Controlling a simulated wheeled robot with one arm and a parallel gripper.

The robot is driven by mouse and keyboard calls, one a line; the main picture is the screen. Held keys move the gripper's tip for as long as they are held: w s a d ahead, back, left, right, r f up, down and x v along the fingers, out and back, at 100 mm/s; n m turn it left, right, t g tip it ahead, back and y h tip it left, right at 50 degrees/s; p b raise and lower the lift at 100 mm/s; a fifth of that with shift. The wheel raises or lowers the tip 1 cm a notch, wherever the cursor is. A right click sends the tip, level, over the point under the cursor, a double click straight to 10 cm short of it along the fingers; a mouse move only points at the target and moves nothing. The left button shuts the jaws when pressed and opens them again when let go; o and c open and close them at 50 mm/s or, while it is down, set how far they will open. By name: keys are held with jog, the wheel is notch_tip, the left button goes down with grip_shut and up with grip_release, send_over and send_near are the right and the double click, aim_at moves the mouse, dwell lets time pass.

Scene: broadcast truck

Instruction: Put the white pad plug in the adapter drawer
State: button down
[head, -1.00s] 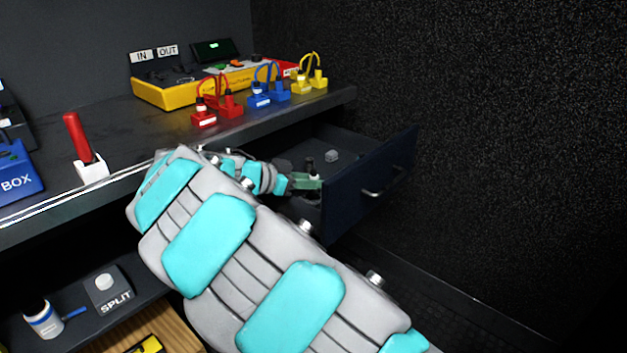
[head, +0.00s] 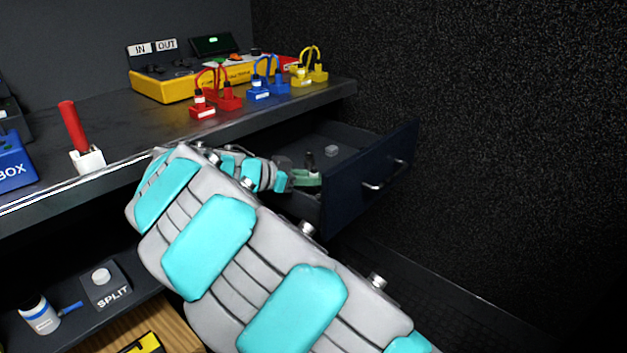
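The open dark blue drawer (head: 365,185) juts out under the desk's right end, with two metal handles on its front. A small pale grey block (head: 331,151) lies on its floor; I cannot tell whether it is the white pad plug. My gripper (head: 306,174) is at the drawer's left part, mostly hidden behind my arm. A green piece and a dark upright piece show at its end; I cannot tell whether they are fingers or a held thing. A white round piece (head: 101,275) sits on the box marked SPLIT (head: 106,291) on the lower shelf.
On the desk (head: 120,125) are a yellow device (head: 160,88), red (head: 229,99), blue (head: 259,92) and yellow (head: 300,77) cabled plugs, and a red handle in a white holder (head: 88,160). A white bottle (head: 40,317) stands on the lower shelf. A dark wall is at right.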

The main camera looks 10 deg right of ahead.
jog(key=shift+f, duration=0.2)
jog(key=c, duration=0.7)
grip_release()
jog(key=shift+f, duration=0.15)
jog(key=shift+c, duration=0.2)
jog(key=r+p, duration=0.1)
jog(key=p, duration=0.1)
jog(key=shift+r+p, duration=0.3)
jog(key=shift+r, duration=0.1)
jog(key=b+v, duration=0.1)
jog(key=v, duration=0.6)
jog(key=shift+s+a, duration=0.1)
jog(key=shift+a, duration=0.15)
